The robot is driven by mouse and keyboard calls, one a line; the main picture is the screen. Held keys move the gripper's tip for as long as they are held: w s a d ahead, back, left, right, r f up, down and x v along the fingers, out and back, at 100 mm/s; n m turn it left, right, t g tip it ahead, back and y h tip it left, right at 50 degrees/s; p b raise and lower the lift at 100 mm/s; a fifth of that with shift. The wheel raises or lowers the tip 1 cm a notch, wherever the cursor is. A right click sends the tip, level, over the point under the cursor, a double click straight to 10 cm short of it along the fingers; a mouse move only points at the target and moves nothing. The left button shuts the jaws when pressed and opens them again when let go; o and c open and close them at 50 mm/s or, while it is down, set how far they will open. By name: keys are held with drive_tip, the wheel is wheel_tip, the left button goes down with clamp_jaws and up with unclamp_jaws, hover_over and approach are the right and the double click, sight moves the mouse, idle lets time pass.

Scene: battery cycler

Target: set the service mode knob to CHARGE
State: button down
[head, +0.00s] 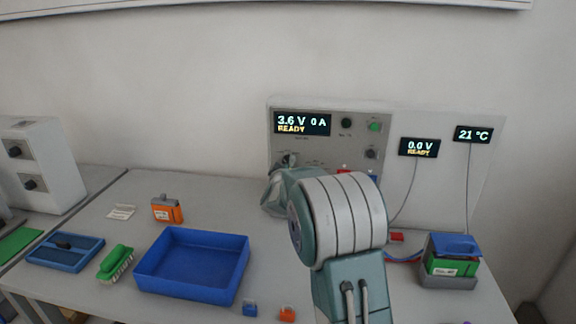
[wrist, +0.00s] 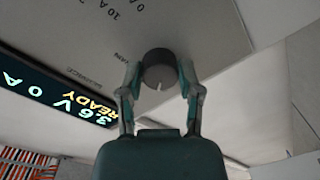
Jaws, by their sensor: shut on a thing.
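A dark round knob (wrist: 159,70) on the grey cycler panel sits between the two fingers of my gripper (wrist: 160,76) in the wrist view. The fingers are shut on its sides. A white pointer mark on its face points toward the bottom of that view. Printed words and marks lie around it, partly too small to read; "10 A" is legible. In the head view the cycler (head: 328,117) stands against the wall, and my wrist and forearm cover its lower front and the gripper's fingertips. A dark knob (head: 289,159) shows just above my wrist there.
The cycler display (head: 302,123) reads 3.6 V, 0 A, READY. A blue tray (head: 192,290), a green brush (head: 116,262) and an orange block (head: 167,210) lie left of my arm. A green battery in a grey holder (head: 448,281) stands at right.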

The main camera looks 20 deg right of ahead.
drive_tip(key=shift+c, duration=1.3)
unclamp_jaws()
drive_tip(key=shift+w+a+r, duration=0.1)
drive_tip(key=shift+w+a, duration=0.1)
drive_tip(key=shift+a, duration=0.1)
drive_tip(key=shift+s, duration=0.15)
drive_tip(key=v, duration=1.2)
